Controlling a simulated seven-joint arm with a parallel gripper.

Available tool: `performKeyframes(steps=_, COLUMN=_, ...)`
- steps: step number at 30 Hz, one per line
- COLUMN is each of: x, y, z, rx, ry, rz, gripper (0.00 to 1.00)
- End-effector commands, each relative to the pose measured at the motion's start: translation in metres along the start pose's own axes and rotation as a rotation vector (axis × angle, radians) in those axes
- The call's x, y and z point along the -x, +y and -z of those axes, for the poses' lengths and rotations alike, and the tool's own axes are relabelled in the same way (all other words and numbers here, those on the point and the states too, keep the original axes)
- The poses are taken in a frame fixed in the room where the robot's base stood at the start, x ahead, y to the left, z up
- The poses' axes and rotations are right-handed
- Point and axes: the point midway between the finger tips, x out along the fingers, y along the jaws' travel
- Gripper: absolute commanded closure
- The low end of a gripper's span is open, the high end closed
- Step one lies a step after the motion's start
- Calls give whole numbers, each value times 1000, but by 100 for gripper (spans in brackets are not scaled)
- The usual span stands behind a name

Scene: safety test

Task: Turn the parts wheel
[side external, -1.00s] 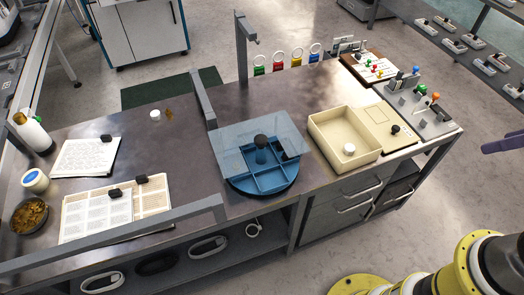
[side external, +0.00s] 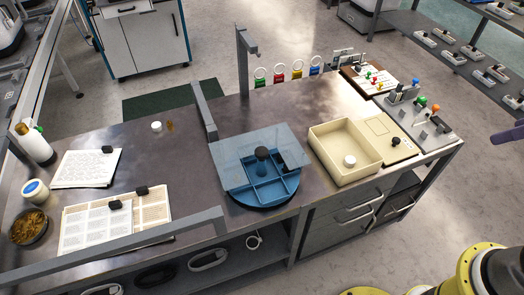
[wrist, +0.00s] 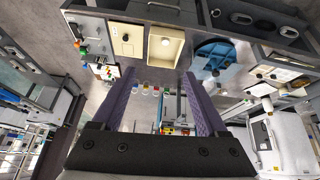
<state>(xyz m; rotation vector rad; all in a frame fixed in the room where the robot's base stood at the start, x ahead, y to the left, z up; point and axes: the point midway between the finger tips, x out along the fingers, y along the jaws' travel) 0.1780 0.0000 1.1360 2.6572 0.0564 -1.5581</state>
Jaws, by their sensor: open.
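The parts wheel (side external: 262,190) is a round blue tray with divided compartments and a black knob (side external: 262,153) at its middle. It stands near the front edge of the bench. A clear pane (side external: 232,160) lies over its back and left part, leaving front compartments uncovered. The wheel also shows upside down at upper right in the wrist view (wrist: 213,47). My gripper (wrist: 160,75) has two purple fingers spread wide, with nothing between them. In the side view only a purple tip shows at the right edge, well away from the wheel.
A cream bin (side external: 318,143) with a white round piece stands right of the wheel. Papers (side external: 87,167), a bowl (side external: 29,226) and bottles are at left. A switch panel (side external: 432,125) is at right.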

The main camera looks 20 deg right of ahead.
Motion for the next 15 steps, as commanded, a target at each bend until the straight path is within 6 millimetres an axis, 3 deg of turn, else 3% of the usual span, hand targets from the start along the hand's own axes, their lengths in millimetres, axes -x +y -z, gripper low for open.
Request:
performKeyframes(steps=3, x=17, y=-2, z=46, rx=52, ry=-5, rz=12, gripper=24)
performKeyframes(steps=7, x=24, y=-9, z=96, rx=117, ry=-28, rz=32, gripper=24)
performKeyframes(steps=11, x=21, y=-21, z=147, rx=187, ry=-59, rz=56, gripper=24)
performKeyframes(steps=15, x=4, y=-42, z=198, rx=262, ry=-99, rz=84, gripper=24)
